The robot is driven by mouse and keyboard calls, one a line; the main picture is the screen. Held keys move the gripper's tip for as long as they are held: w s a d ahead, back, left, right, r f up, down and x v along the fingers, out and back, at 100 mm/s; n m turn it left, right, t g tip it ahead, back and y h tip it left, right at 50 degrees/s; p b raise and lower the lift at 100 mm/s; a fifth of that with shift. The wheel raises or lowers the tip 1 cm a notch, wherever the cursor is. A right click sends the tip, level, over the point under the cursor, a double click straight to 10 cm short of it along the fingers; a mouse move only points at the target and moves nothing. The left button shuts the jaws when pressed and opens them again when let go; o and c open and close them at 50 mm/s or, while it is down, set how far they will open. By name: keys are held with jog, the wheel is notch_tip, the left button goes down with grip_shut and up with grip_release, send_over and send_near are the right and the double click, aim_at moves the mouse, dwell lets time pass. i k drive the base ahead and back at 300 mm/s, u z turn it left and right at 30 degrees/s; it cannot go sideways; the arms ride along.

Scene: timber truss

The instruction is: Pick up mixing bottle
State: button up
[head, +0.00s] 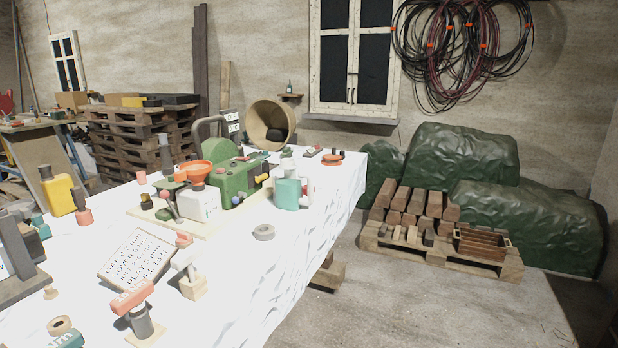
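No label marks the mixing bottle, so I cannot tell for certain which container it is. A teal and whitish bottle (287,194) stands upright on the white-covered table (262,285), right of the green machine (236,186). A white canister (198,204) stands in front of the machine on a pale board, with an orange funnel (195,172) above it. A yellow bottle (58,195) stands at the table's left side. My gripper is not in the head view.
A lettered sign (147,256), a red-headed tool (134,298) and a grey ring (263,232) lie or stand on the near table. The table's right front edge is fairly clear. A pallet (440,250) with timber stands on the floor to the right, with open floor before it.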

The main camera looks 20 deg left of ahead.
aim_at(288, 176)
jog(key=i, duration=2.9)
jog(key=u, duration=1.75)
